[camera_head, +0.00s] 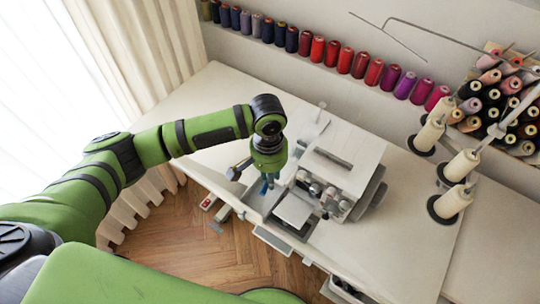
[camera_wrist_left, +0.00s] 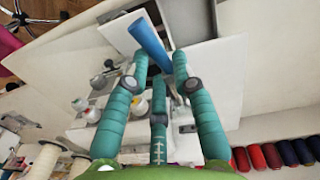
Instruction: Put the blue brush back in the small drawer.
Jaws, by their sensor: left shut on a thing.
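My left gripper (camera_wrist_left: 160,95) has teal fingers shut around the blue brush (camera_wrist_left: 148,42), whose blue handle sticks out past the fingertips. In the head view, the left gripper (camera_head: 268,181) points down beside the white sewing machine (camera_head: 345,160), and only a small blue part shows under it. The brush is tilted in the wrist view. A grey open box shape (camera_wrist_left: 190,15) lies beyond the fingers; I cannot tell if it is the small drawer. My right gripper is not in view.
The white table (camera_head: 400,235) has free room right of the machine. A row of thread spools (camera_head: 331,54) lines the wall, and cream cones (camera_head: 454,201) stand at the right. A partly open drawer (camera_head: 346,290) shows at the table's front edge. Wood floor (camera_head: 220,250) lies in front.

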